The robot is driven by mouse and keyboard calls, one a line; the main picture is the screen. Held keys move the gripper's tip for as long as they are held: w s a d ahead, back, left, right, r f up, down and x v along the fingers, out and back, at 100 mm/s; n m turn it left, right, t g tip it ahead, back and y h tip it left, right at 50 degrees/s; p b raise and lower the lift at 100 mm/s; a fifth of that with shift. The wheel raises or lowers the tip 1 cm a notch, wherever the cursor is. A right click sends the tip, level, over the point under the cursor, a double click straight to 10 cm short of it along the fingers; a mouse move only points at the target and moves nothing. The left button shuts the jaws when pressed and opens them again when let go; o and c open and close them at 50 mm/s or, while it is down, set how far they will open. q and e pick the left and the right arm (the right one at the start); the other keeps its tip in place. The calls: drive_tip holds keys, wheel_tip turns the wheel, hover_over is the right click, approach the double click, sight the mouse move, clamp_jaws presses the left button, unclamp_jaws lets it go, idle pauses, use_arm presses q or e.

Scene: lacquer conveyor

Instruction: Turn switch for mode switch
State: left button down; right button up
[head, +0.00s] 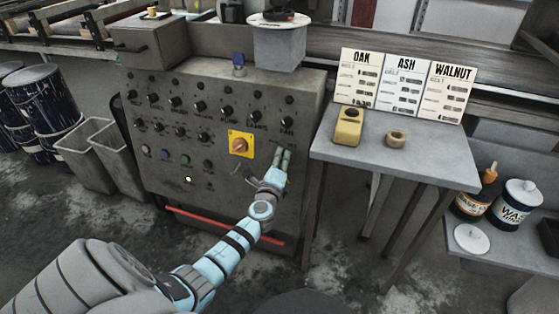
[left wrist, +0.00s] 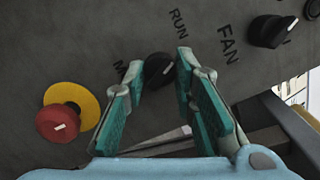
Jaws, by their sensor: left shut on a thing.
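In the head view my left gripper (head: 283,157) is at the right side of the control panel (head: 220,185), below the FAN knob (head: 287,122), and hides the switch. My right gripper is not in view.
A red-orange control on a yellow plate (head: 240,145) is left of my gripper. A side table (head: 430,150) at the right bears OAK, ASH and WALNUT cards (head: 403,85), a yellow device (head: 347,127) and a ring (head: 396,138). Bins (head: 95,155) stand at the left.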

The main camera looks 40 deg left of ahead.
use_arm(q)
drive_tip(key=shift+n, duration=0.4)
drive_tip(key=c, duration=1.3)
unclamp_jaws()
drive_tip(key=v, duration=1.2)
drive_tip(key=shift+d+r, duration=0.1)
